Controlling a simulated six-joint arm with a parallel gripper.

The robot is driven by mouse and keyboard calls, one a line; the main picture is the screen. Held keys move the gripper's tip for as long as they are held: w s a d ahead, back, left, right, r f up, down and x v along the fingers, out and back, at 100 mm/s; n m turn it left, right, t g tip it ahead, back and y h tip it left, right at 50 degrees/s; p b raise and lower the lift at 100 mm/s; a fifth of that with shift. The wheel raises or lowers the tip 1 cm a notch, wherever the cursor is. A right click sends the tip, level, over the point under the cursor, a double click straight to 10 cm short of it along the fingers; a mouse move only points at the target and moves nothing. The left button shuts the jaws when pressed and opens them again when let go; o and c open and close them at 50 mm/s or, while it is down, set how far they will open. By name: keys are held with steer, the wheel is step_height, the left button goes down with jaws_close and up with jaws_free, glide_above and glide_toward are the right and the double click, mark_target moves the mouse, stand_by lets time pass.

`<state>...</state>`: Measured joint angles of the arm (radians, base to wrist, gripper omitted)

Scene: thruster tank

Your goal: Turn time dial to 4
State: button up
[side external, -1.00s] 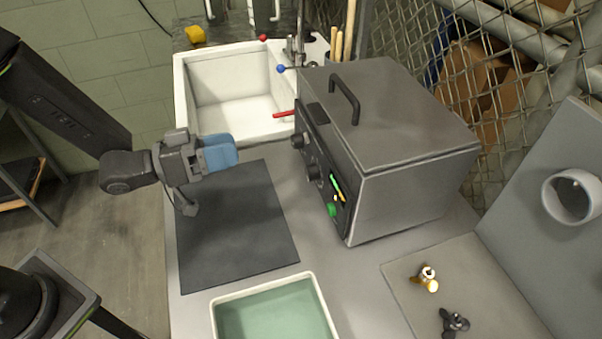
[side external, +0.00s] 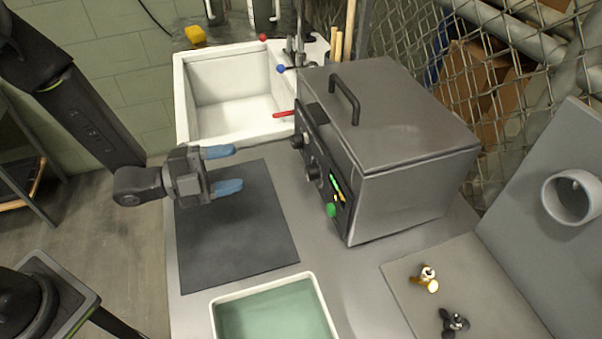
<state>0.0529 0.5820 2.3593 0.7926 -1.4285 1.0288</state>
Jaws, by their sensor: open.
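The metal box with a lid and top handle (side external: 405,140) stands on the bench, its control panel facing left toward my gripper. On the panel are an upper knob (side external: 297,142) and a lower knob (side external: 313,172), with a green button (side external: 331,210) below and a lit green and yellow display (side external: 338,188). I cannot tell which knob is the time dial, and any dial markings are too small to read. My gripper (side external: 238,168) is open and empty, its two blue fingers pointing right toward the panel. It is above the dark mat, clearly apart from the knobs.
A white sink (side external: 187,105) lies behind, with a red lever (side external: 284,114) near the box's back corner. A dark mat (side external: 240,235) and a tray of greenish liquid (side external: 275,312) lie in front. Small parts (side external: 427,278) sit at lower right. Space between gripper and panel is clear.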

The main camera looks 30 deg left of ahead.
glide_toward(307, 174)
steer(key=x, duration=0.9)
steer(key=shift+a+f, duration=0.1)
steer(key=shift+a, duration=0.05)
steer(key=shift+c, duration=0.2)
steer(key=c, duration=0.9)
steer(key=shift+m, duration=0.8)
steer(key=o, duration=0.9)
steer(key=shift+o, duration=0.2)
